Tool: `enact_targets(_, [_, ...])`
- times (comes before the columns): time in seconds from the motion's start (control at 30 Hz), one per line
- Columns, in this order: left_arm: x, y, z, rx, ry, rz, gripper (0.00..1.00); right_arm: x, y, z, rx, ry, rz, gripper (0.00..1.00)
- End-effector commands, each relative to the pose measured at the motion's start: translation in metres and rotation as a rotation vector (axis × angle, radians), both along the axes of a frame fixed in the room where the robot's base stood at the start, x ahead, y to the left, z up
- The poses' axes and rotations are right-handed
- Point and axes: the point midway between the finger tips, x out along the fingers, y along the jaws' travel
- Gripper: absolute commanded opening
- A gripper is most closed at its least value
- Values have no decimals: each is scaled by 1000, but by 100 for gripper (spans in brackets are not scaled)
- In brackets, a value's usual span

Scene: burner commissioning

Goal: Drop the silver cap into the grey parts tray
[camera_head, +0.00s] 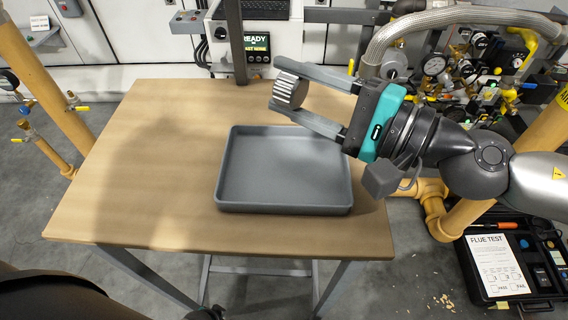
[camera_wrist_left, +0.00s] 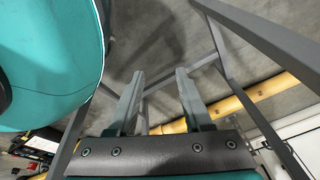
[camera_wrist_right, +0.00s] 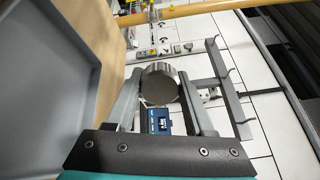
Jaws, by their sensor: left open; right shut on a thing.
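The silver cap (camera_head: 289,91) is a short ribbed cylinder held between the fingertips of my right gripper (camera_head: 287,98). In the right wrist view the cap (camera_wrist_right: 159,84) shows a round, darker face between both fingers. The right gripper is shut on it and holds it above the far side of the grey parts tray (camera_head: 224,170). The tray is empty and lies on the table; part of it also shows in the right wrist view (camera_wrist_right: 40,60). My left gripper (camera_wrist_left: 158,75) is open and empty, seen in the left wrist view near grey table-frame bars.
The wooden table (camera_head: 140,150) is bare to the left of the tray. A display panel (camera_head: 257,47) stands behind it. Gauges and valves (camera_head: 470,65) crowd the back right. Yellow pipes (camera_head: 40,95) stand at left, and an open case (camera_head: 510,260) lies on the floor at right.

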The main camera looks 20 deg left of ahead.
Motion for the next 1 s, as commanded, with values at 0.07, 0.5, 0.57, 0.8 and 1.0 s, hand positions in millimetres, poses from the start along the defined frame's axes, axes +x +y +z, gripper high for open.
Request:
enact_targets(0.07, [5, -6, -1, -6, 0, 0, 50, 0, 0, -5, 0, -1, -1, 0])
enact_targets(0.5, [37, -32, 15, -29, 1, -1, 50, 0, 0, -23, 0, 0, -3, 0])
enact_targets(0.57, [41, -35, 18, -31, 1, -1, 50, 0, 0, -26, 0, 0, -3, 0])
enact_targets(0.8, [55, -47, 34, -43, 0, 1, 50, 0, -1, -36, 0, -1, -3, 0])
enact_targets(1.0, [65, -55, 50, -52, -4, 2, 50, 0, -1, -44, 0, -1, -3, 0])
